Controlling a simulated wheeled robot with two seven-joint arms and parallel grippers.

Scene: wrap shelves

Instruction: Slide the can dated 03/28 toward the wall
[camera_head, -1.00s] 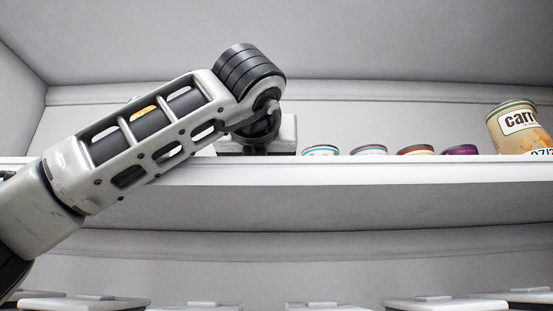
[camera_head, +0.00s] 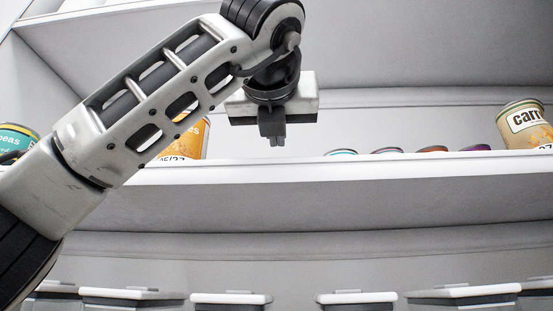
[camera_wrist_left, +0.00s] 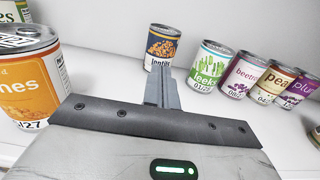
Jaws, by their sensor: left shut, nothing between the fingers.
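No can shows a readable 03/28. In the left wrist view, a dark blue lentils can (camera_wrist_left: 163,45) stands just beyond my left gripper (camera_wrist_left: 163,82); its lower label is partly hidden by the fingers, so I cannot read its date. A leeks can (camera_wrist_left: 208,68), dated 01/2-something, stands right of the fingers. Beetroot (camera_wrist_left: 243,76), pea (camera_wrist_left: 277,84) and plum (camera_wrist_left: 303,91) cans continue the row. In the head view my left gripper (camera_head: 277,141) points down above the shelf, shut and empty. I cannot tell whether it touches the lentils can. My right gripper is out of view.
An orange can (camera_head: 190,140), dated 05/27, stands left of the gripper, partly behind my arm. A peas can (camera_head: 18,138) is further left and a carrot can (camera_head: 524,125) far right. The white shelf edge (camera_head: 330,172) runs in front. Lidded bins (camera_head: 230,298) sit below.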

